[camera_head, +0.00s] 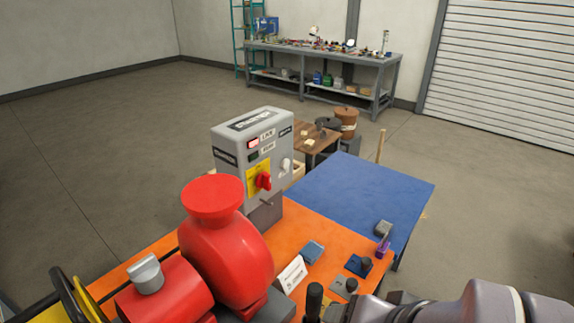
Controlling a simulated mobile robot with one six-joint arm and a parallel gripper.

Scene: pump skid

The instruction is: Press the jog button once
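A grey control box (230,148) stands on the orange skid top, left of centre. Its face carries a red rotary switch (264,181) on a yellow plate (252,177), a red-lit indicator (254,143), a dark indicator (253,155) and a pale round knob or button (286,165). The labels are too small to read, so I cannot tell which part is the jog button. My grey arm enters at the bottom right. Its end (345,309) is at the bottom edge, well below and apart from the box; its fingers cannot be made out.
A red pump (228,255) stands in front of the box at left. A white sign (291,275) and several small dark parts lie on the orange top (325,238). A blue mat (365,195) is mostly clear. A workbench (322,61) stands at the back wall.

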